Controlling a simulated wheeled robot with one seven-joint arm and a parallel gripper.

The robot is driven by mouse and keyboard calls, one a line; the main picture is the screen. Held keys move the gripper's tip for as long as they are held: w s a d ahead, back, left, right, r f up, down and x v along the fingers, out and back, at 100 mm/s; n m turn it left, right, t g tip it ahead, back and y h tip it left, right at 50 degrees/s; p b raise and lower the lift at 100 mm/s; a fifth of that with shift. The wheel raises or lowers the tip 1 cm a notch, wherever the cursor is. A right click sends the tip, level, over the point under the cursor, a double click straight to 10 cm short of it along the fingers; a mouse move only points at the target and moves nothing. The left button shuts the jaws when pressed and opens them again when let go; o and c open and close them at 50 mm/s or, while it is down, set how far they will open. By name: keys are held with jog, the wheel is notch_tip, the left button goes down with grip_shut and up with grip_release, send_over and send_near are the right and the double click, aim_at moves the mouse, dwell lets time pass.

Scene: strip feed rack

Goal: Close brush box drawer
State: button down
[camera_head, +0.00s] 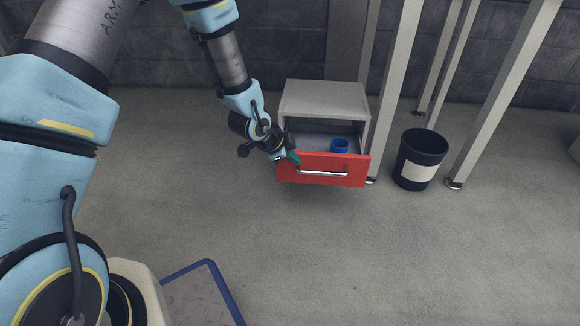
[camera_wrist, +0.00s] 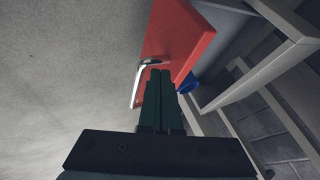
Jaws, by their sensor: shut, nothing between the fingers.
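The brush box is a light grey cabinet (camera_head: 325,99) on the floor, with its red-fronted drawer (camera_head: 350,171) pulled out. A silver bar handle (camera_head: 322,174) runs across the red front. A blue round thing (camera_head: 339,146) is inside the drawer. My gripper (camera_head: 295,158) is shut and empty at the upper left part of the red front. In the wrist view its dark fingers (camera_wrist: 161,83) overlap the red front (camera_wrist: 183,40) beside the handle (camera_wrist: 138,84); I cannot tell whether they touch it.
A black bin (camera_head: 419,158) with a white label stands right of the cabinet, among light metal legs (camera_head: 389,90). A blue-edged mat or panel (camera_head: 203,298) lies at the bottom left. The floor (camera_head: 330,250) in front of the drawer is clear.

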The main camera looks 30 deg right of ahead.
jog(key=shift+w+d, duration=0.35)
jog(key=shift+w, duration=0.05)
jog(key=shift+w+r, duration=0.1)
